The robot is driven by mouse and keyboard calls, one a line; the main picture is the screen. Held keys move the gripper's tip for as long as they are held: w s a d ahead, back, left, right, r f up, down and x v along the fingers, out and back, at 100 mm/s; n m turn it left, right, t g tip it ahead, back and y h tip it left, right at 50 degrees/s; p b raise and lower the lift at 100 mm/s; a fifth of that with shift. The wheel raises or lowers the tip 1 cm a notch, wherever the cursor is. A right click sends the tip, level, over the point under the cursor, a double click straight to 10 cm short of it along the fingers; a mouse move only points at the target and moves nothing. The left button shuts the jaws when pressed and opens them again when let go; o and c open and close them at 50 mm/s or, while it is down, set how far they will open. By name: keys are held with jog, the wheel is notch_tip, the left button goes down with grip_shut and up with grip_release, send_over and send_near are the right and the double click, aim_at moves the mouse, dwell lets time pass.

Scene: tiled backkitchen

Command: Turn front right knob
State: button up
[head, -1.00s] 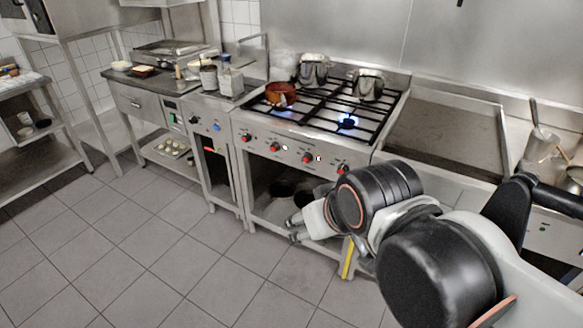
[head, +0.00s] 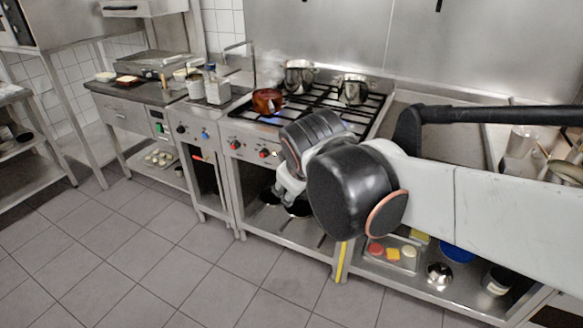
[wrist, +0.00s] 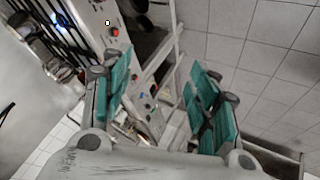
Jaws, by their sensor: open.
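The stove's front panel (head: 249,150) carries a row of red-centred knobs. Two left knobs, one (head: 235,144) and another (head: 264,153), show in the head view; the right part of the row is hidden behind my arm. I cannot tell the front right knob's position there. My gripper (head: 285,199) is in front of the stove, below panel height, apart from the knobs. In the wrist view my gripper (wrist: 160,68) has its teal fingers spread, with nothing between them held. A red knob (wrist: 115,31) lies just beyond the left finger; I cannot tell which knob it is.
A brown pot (head: 267,101) and metal pots (head: 299,76) stand on the hob. A flame (wrist: 65,18) burns at one burner. A lower shelf (head: 408,283) with food and bowls is at right. The tiled floor (head: 150,260) in front is clear.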

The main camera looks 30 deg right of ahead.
jog(key=w+d+f+n+h, duration=0.2)
jog(key=w+d+f+n, duration=0.15)
jog(key=w, duration=0.55)
jog(key=w+d+f+n+t+h+b, duration=0.15)
jog(key=w+n, duration=0.25)
jog(key=w, duration=0.6)
jog(key=w+d+f+n+g+h, duration=0.1)
jog(key=w+d+f+n+h, duration=0.25)
jog(key=w, duration=0.55)
jog(key=w+d+f+n+t+h+b, duration=0.15)
jog(key=w+f+n, duration=0.25)
jog(key=f, duration=0.4)
jog(key=w+d+f+n+t+h, duration=0.1)
jog(key=w+f+n+h, duration=0.2)
jog(key=f, duration=0.6)
jog(key=w+d+f+n+t, duration=0.1)
jog(key=w+f+n, duration=0.3)
jog(key=f, duration=0.4)
jog(key=b+x, duration=0.4)
jog(key=x, duration=0.8)
jog(key=shift+d, duration=0.35)
jog(key=shift+r, duration=0.1)
jog(key=shift+c, duration=0.5)
jog(key=c, duration=1)
